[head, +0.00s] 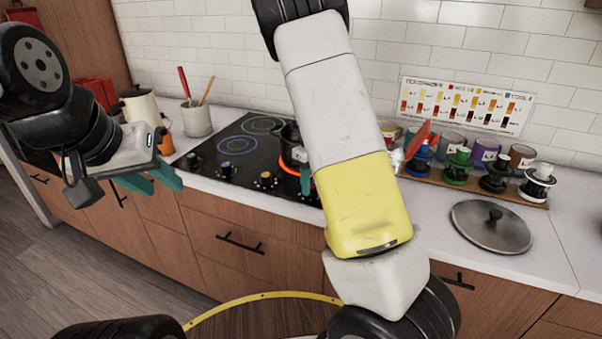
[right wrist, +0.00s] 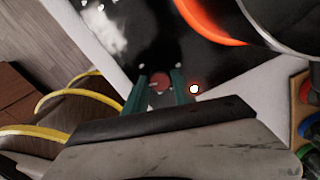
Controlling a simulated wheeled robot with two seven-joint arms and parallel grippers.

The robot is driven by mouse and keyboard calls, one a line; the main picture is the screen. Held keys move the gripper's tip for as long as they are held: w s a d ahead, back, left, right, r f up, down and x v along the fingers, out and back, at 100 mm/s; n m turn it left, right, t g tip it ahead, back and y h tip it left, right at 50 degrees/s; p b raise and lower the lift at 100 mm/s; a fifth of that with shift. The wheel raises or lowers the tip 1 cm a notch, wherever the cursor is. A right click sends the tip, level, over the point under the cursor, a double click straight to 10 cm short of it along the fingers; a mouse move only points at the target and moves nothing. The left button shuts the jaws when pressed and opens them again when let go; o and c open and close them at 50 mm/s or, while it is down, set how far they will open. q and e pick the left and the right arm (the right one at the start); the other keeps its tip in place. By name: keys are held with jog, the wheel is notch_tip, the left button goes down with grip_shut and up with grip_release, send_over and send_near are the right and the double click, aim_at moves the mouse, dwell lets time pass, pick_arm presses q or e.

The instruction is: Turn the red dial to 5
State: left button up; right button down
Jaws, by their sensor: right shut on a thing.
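The red dial (right wrist: 159,84) shows in the right wrist view at the front of the black cooktop (head: 228,150). My right gripper (right wrist: 160,79) is shut on it, with one teal finger on each side. I cannot read the dial's setting. In the head view my right arm hides the dial, and only a bit of a teal finger shows beside the arm. My left gripper (head: 152,181) hangs left of the cooktop in front of the counter, open and empty.
Other dials, green, blue (head: 226,168) and orange (head: 266,178), stand on the cooktop. A burner (right wrist: 208,22) glows orange beneath a pot. A utensil crock (head: 197,118) stands behind left.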

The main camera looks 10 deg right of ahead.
dwell(0.3)
jog(key=c, duration=1)
grip_release()
jog(key=shift+c, duration=0.2)
notch_tip(320, 180, up, 8)
jog(key=shift+f, duration=0.1)
